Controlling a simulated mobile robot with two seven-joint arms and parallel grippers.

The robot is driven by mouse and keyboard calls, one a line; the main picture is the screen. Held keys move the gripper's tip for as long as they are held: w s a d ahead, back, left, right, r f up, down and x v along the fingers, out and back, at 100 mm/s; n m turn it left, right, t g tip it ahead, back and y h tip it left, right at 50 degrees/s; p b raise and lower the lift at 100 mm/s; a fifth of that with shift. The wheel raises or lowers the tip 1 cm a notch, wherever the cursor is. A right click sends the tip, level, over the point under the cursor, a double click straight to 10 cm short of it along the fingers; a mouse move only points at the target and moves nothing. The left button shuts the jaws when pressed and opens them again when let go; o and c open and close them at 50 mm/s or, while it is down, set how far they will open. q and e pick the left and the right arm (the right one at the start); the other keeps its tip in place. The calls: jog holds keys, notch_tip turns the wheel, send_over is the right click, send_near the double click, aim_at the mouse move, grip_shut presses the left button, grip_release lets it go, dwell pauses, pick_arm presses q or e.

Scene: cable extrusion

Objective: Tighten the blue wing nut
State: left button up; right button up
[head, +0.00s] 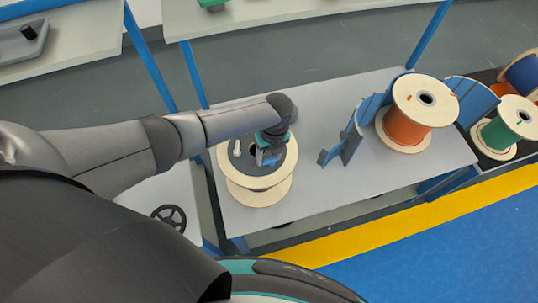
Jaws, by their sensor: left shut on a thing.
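My left arm reaches in from the left, over a pale wooden spool (247,190) on the grey table. My left gripper (267,157) is over the spool's dark top, near its centre, and is shut on the blue wing nut (272,154). The wing nut is small here and mostly hidden by the gripper, so its seating and angle cannot be told. A small whitish piece (237,147) stands on the spool's top, left of the gripper. My right gripper is not in view.
An orange cable spool (405,130) stands on the table (307,184) at right, between blue brackets (345,146). A green spool (495,138) is farther right. A black handwheel (170,216) is at lower left. The table is clear between the pale spool and the brackets.

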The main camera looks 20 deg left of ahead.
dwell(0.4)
pick_arm(q)
jog(key=o, duration=1.4)
jog(key=r, duration=0.5)
jog(key=r+p, duration=0.1)
jog(key=r, duration=0.4)
jog(key=d+r+p, duration=0.1)
jog(key=r, duration=0.4)
jog(key=shift+w+r, duration=0.15)
jog(key=shift+w, duration=0.2)
